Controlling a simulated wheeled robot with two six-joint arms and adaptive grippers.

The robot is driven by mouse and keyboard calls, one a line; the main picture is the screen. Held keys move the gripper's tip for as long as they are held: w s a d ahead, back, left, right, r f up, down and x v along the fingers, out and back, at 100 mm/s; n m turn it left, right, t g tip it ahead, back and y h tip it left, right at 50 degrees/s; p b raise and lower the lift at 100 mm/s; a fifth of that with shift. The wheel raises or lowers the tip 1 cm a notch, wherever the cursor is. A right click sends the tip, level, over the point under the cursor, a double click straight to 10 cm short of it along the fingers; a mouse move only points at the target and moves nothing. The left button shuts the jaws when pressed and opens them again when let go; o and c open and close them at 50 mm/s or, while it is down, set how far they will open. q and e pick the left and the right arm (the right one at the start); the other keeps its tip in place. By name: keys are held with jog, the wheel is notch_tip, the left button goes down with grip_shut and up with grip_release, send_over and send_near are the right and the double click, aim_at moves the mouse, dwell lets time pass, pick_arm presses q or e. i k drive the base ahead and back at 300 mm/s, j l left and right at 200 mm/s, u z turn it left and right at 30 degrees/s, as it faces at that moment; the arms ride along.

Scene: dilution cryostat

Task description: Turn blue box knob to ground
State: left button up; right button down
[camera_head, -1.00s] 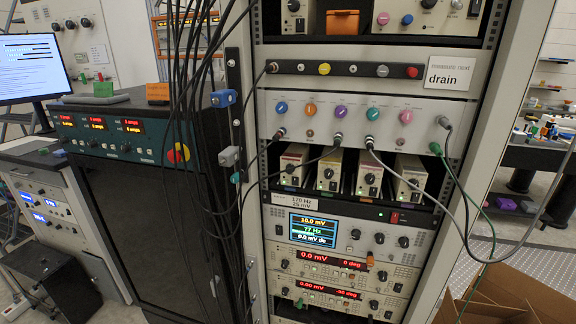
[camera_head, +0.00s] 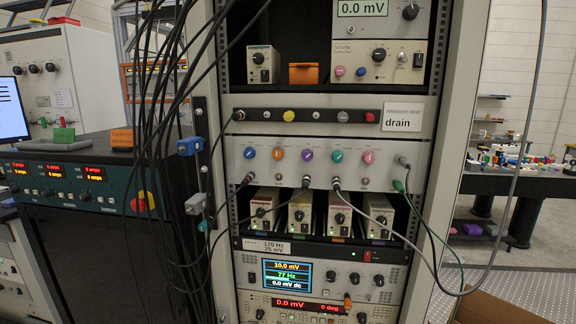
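A light grey panel (camera_head: 300,182) in the rack carries a row of coloured knobs. From the left they are a blue knob (camera_head: 249,153), an orange knob (camera_head: 278,154), a purple knob (camera_head: 307,155), a teal-blue knob (camera_head: 337,156) and a pink knob (camera_head: 368,157). Their pointer settings and labels are too small to read. A small blue box (camera_head: 190,146) sits on the rack's left post, with dark cables beside it. Any knob on it is too small to make out. Neither of my grippers is in view.
Cables plug into the grey panel's lower edge and right end. Dark cables (camera_head: 160,120) hang left of the rack. A strip marked "drain" (camera_head: 394,121) is above the panel; small modules (camera_head: 300,214) and a lit display (camera_head: 287,275) are below. A cardboard box (camera_head: 500,308) stands lower right.

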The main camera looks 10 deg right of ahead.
aim_at(250, 152)
jog(key=i+j, duration=0.1)
jog(key=i, duration=0.95)
jog(key=k+l+u, duration=0.45)
jog(key=l, duration=0.15)
jog(key=i, duration=0.1)
